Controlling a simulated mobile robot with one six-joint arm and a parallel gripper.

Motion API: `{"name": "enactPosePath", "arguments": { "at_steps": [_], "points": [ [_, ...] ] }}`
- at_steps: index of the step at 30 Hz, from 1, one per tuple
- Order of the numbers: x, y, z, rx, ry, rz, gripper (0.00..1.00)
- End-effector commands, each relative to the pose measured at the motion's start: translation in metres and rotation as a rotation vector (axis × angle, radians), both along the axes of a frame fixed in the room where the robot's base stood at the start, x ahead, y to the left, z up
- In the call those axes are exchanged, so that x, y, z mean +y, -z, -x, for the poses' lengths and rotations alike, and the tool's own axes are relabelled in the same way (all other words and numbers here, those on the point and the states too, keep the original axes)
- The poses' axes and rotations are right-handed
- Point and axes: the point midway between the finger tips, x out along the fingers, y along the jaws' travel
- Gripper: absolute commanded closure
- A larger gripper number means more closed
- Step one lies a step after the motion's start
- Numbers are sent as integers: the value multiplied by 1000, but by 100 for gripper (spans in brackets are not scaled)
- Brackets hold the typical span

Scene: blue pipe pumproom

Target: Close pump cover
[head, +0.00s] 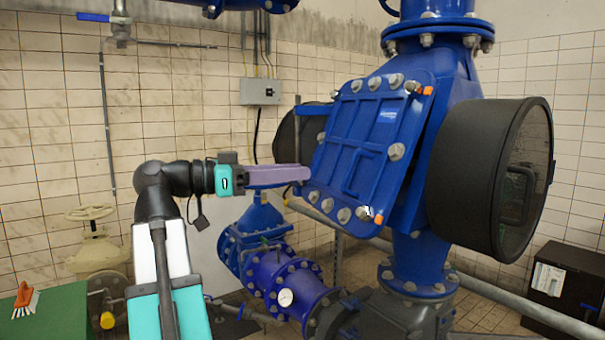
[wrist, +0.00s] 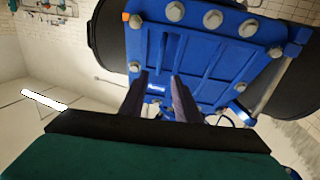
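The pump cover (head: 370,130) is a blue ribbed plate with large bolts round its edge, a handle (head: 357,170) and orange marks at two right-hand corners. It stands tilted at the front of the blue pump body (head: 455,95). A dark gap shows along its right side; I cannot tell how far it stands open. My gripper (head: 304,173) has purple fingers, with tips near the cover's left edge in the head view. Contact is unclear.
A large black round housing (head: 475,175) juts out right of the cover. Blue pipework with a gauge (head: 285,298) stands below. A green table (head: 50,315) with a brush (head: 24,298) is at lower left. A grey box (head: 260,91) hangs on the tiled wall.

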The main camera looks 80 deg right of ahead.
Motion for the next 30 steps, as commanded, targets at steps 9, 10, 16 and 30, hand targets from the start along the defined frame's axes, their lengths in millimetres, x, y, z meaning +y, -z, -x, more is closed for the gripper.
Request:
{"name": "enactPosePath", "arguments": {
  "at_steps": [9,10,16,30],
  "points": [
    [4,0,-6,1,0,1,71],
    [4,0,-6,1,0,1,71],
    [4,0,-6,1,0,0,82],
    [-36,72,-76,53,-165,-181,100]
  ]
}}
